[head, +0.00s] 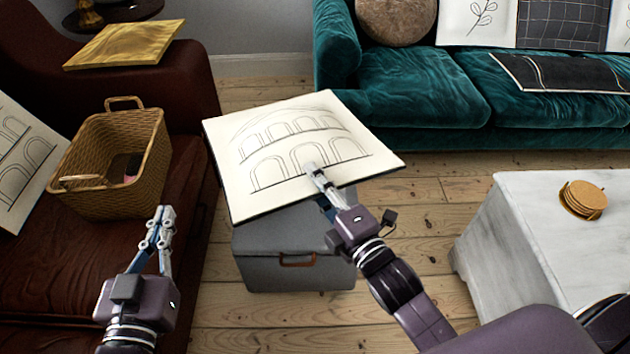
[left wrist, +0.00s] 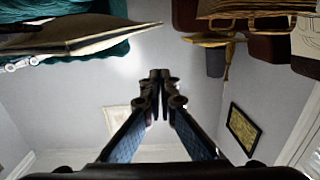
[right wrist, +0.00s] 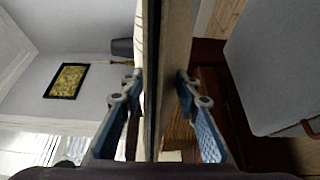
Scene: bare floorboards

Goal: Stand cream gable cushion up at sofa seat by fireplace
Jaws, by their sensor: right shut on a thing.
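A flat square cream cushion (head: 290,140) with line-drawn arches and a dark edge is held tilted above a grey box. My right gripper (head: 318,178) is shut on its near edge. The right wrist view shows the cushion (right wrist: 168,60) edge-on between the fingers (right wrist: 155,95). My left gripper (head: 164,216) is shut and empty, just right of the wicker basket; its fingertips meet in the left wrist view (left wrist: 160,76). A similar cream arch cushion (head: 20,160) leans on the brown sofa (head: 40,265) at the left. No fireplace is identifiable.
The wicker basket (head: 110,165) stands on the brown sofa; a yellow cushion (head: 125,42) lies on its arm. The grey box (head: 290,262) is below the held cushion. A teal sofa (head: 410,90) holds several cushions. A pale table (head: 525,245) with coasters (head: 583,200) stands right.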

